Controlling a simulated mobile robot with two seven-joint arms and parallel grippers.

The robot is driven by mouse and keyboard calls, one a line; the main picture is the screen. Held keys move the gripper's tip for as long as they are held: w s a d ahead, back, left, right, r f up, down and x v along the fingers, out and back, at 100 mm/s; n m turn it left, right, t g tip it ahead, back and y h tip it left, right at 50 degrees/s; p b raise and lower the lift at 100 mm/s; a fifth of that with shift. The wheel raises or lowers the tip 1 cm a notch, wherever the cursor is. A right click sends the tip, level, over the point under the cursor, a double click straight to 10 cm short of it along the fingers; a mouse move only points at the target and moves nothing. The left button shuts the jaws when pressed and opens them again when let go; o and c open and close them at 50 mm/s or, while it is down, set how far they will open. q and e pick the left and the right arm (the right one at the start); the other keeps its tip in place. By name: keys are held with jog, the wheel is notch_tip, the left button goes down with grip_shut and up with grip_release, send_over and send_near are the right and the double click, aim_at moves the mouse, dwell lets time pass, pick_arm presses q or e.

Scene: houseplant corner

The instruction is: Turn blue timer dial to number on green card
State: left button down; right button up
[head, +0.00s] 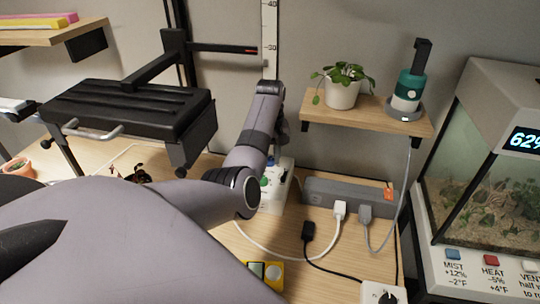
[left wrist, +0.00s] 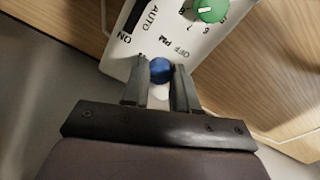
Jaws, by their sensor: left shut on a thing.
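The white timer (left wrist: 141,45) fills the top of the left wrist view, with AUTO, ON, OFF and PM printed on it. Its blue dial (left wrist: 160,68) sits between the fingertips of my left gripper (left wrist: 159,76), which is shut on it. A green dial (left wrist: 210,9) with numbers around it is farther along the face. In the head view the timer (head: 272,200) stands on the table, partly hidden by my left arm, with its green dial (head: 264,182) showing. I cannot make out a green card. My right gripper is not in view.
A grey power strip (head: 335,192) with plugs and cables lies right of the timer. A shelf (head: 360,117) above holds a potted plant (head: 343,92) and a green-and-white bottle (head: 408,88). A terrarium (head: 490,170) stands at right, a yellow-edged item (head: 278,287) in front.

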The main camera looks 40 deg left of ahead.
aim_at(270, 159)
pick_arm(q)
jog(key=shift+w+r, duration=0.1)
jog(key=c, duration=0.9)
grip_release()
jog(key=shift+o, duration=0.2)
jog(key=shift+r+b, duration=0.3)
jog(key=shift+r, duration=3.3)
